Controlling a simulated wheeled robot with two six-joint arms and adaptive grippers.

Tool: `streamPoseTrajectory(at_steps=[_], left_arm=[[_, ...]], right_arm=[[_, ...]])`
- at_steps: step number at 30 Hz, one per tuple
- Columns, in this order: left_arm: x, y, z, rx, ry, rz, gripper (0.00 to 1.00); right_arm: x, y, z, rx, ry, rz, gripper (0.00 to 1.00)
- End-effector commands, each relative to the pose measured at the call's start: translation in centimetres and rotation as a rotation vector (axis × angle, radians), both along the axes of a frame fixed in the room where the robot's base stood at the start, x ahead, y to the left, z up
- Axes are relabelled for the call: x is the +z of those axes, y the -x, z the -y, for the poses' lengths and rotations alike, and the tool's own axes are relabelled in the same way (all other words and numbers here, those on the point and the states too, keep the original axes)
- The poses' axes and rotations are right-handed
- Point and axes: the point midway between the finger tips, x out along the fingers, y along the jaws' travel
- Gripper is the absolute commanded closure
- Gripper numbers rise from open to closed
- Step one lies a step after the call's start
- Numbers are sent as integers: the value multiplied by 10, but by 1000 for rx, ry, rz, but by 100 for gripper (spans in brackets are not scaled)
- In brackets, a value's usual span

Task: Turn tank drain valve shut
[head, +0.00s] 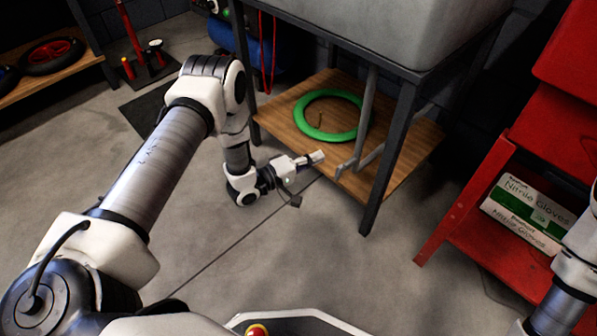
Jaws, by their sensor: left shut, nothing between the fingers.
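A grey tank (385,30) sits on a dark metal stand at the top. A grey pipe (366,115) comes down under it, with a bent grey piece (352,165) at its lower end. I cannot make out a separate valve handle. My left gripper (318,156) is shut and empty. It is at the front edge of the stand's wooden lower shelf (290,97), just left of the bent piece, and looks apart from it. Part of my right arm shows at the right edge, but its gripper is out of view.
A green ring (329,115) lies on the wooden shelf. The stand's front leg (388,160) rises right of the pipe. A red cabinet (520,150) with glove boxes (527,211) stands at right. A red repair stand (133,35) is at upper left. The floor in front is clear.

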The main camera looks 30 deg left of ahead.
Motion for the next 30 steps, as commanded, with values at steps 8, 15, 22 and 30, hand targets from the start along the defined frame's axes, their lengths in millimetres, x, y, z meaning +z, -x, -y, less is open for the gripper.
streamPoseTrajectory(at_steps=[8,15,22,30], left_arm=[[-7,8,37,-2,1,-1,100],[-5,10,40,0,-1,-1,100],[-5,10,40,0,-4,1,100],[-3,10,41,0,-46,16,100]], right_arm=[[-24,-1,0,-5,1,3,60],[-23,-2,0,-6,1,4,60],[-22,-1,0,-5,0,4,60],[-15,-1,0,-4,0,3,60]])
